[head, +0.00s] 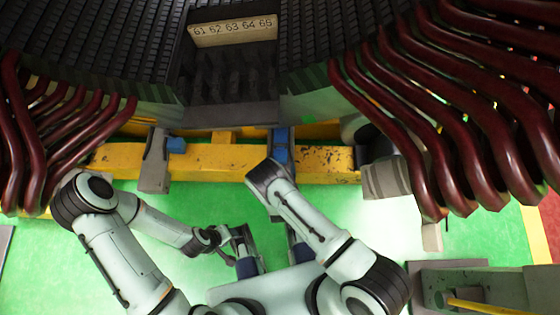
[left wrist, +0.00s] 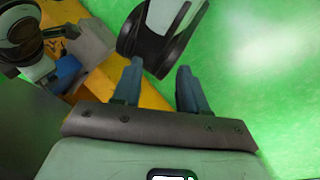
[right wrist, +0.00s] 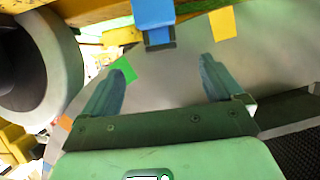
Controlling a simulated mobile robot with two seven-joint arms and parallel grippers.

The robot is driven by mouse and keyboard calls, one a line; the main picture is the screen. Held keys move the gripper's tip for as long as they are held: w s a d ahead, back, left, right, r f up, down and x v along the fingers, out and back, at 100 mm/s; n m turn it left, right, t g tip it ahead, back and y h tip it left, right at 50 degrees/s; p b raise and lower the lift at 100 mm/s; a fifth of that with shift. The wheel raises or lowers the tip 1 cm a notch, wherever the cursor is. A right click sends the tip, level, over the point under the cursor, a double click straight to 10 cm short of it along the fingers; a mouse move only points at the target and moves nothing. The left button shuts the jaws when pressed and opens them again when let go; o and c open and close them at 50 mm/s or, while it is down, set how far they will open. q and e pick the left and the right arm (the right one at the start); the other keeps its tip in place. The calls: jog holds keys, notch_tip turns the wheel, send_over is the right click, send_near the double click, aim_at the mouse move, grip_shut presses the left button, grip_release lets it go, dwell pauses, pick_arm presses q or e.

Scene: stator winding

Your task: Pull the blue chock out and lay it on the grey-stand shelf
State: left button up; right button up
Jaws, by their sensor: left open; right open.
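A blue block (head: 281,147), which looks like the chock, stands upright at the yellow beam below the stator. In the right wrist view a blue block (right wrist: 153,14) with a dark lower end is beyond my fingertips, apart from them. My right gripper (right wrist: 160,82) is open and empty; in the head view its fingers are largely hidden behind my wrist. My left gripper (left wrist: 158,82) is open and empty, over the green floor, with an arm link beyond its fingertips. It also shows in the head view (head: 238,238). A grey stand (head: 510,285) is at the lower right.
Another blue block (head: 176,145) sits beside a grey bracket (head: 155,162) on the yellow beam (head: 215,160). Dark red coil ends (head: 500,130) hang on both sides. The black stator (head: 90,45) is overhead.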

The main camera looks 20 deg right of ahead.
aim_at(281, 148)
jog(key=b+x, duration=0.4)
jog(key=x, duration=0.8)
jog(key=shift+w+d, duration=0.15)
jog(key=shift+w+d+f, duration=0.1)
jog(key=shift+w, duration=0.35)
pick_arm(q)
jog(key=w+a+f+t+y, duration=0.1)
jog(key=w+a+f+t, duration=0.1)
jog(key=w, duration=0.4)
notch_tip(281, 148, down, 3)
jog(key=shift+w+a+r+n, duration=0.1)
jog(key=shift+w+a+n, duration=0.25)
jog(key=shift+a, duration=0.3)
pick_arm(e)
jog(key=c, duration=1.6)
pick_arm(q)
jog(key=shift+s, duration=0.1)
pick_arm(e)
jog(key=shift+s, duration=0.15)
